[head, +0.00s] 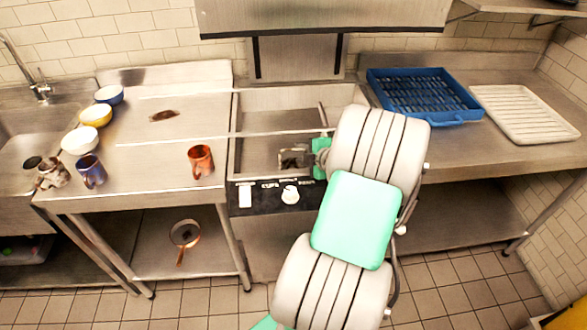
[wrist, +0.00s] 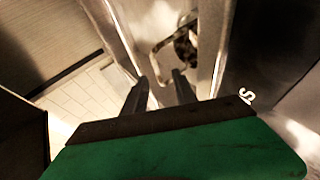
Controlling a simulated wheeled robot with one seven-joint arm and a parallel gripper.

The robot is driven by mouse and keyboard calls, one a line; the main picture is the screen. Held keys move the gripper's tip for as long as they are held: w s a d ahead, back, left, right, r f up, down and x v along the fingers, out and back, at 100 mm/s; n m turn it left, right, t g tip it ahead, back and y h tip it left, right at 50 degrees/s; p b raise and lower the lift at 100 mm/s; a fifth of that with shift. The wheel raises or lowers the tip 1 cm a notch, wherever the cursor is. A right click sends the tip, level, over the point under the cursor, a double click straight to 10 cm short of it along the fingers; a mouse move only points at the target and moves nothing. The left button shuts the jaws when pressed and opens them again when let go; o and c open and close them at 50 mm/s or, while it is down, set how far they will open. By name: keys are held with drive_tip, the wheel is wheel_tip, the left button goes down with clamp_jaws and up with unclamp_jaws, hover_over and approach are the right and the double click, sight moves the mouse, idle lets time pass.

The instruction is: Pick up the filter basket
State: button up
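What looks like the filter basket (wrist: 185,44), a dark mottled piece with a pale metal loop beside it, sits low in the metal basin, just beyond my fingertips in the wrist view. In the head view it appears as a small dark and metal shape (head: 292,159) in the basin (head: 262,112), partly hidden by my gripper. My gripper (wrist: 160,84) has its two dark fingers apart, with nothing visible between them. It reaches down into the basin from the right; contact with the basket cannot be told.
A rail crosses the basin, and its raised metal walls surround my gripper. A dark front panel (head: 264,197) holds a white knob. An orange mug (head: 201,161), several bowls and a blue mug (head: 91,170) stand left. A blue rack (head: 424,94) and white tray (head: 525,112) lie right.

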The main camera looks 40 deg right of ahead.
sight(296, 149)
drive_tip(key=x, duration=0.1)
drive_tip(key=p+x, duration=0.1)
drive_tip(key=x, duration=0.2)
drive_tip(key=shift+w+d, duration=0.25)
drive_tip(key=shift+d, duration=0.15)
drive_tip(key=shift+s, duration=0.1)
clamp_jaws()
idle(0.9)
